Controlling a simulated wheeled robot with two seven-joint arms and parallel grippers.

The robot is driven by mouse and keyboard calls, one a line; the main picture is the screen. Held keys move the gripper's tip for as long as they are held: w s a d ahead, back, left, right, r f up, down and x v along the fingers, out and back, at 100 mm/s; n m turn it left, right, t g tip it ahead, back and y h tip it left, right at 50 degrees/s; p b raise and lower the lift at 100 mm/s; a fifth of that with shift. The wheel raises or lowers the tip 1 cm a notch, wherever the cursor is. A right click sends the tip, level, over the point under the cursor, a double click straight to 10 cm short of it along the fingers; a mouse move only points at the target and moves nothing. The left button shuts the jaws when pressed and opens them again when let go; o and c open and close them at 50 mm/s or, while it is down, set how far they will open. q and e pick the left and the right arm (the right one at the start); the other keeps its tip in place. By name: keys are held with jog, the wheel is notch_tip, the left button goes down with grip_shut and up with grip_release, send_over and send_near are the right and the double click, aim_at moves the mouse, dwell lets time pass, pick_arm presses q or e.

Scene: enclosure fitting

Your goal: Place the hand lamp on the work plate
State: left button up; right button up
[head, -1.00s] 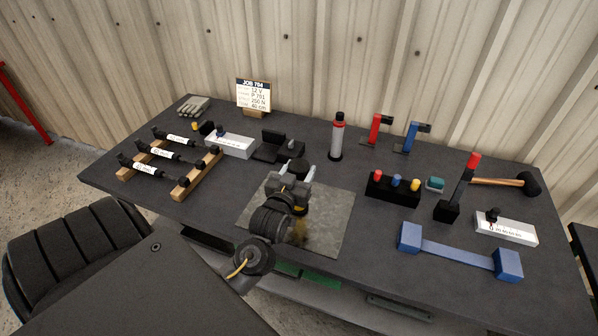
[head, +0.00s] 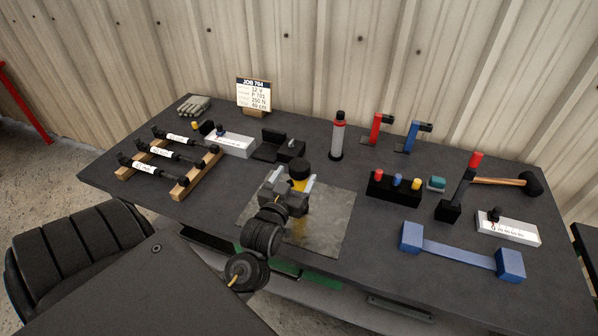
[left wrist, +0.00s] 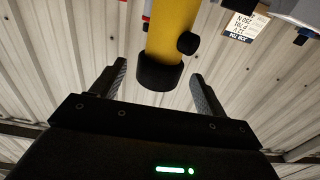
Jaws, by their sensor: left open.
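The hand lamp (head: 299,173), yellow with a black head, appears to stand upright at the back of the grey work plate (head: 328,228); its foot is hidden behind my gripper. My left gripper (head: 290,178) is over the plate, on the near side of the lamp. In the left wrist view, its fingers (left wrist: 160,78) are spread, with a visible gap on each side of the lamp's black end (left wrist: 158,72). That view is upside down and shows the yellow body and a black knob. My right gripper is not in view.
A black fixture (head: 278,147) stands just behind the plate. A grey canister with a red band (head: 337,138) is behind to the right. A black block with coloured knobs (head: 394,188) and a blue bar (head: 460,252) are to the right. The plate's front right is clear.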

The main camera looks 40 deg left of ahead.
pick_arm(q)
jog(key=b+v, duration=0.1)
jog(key=v, duration=0.7)
jog(key=shift+b, duration=0.3)
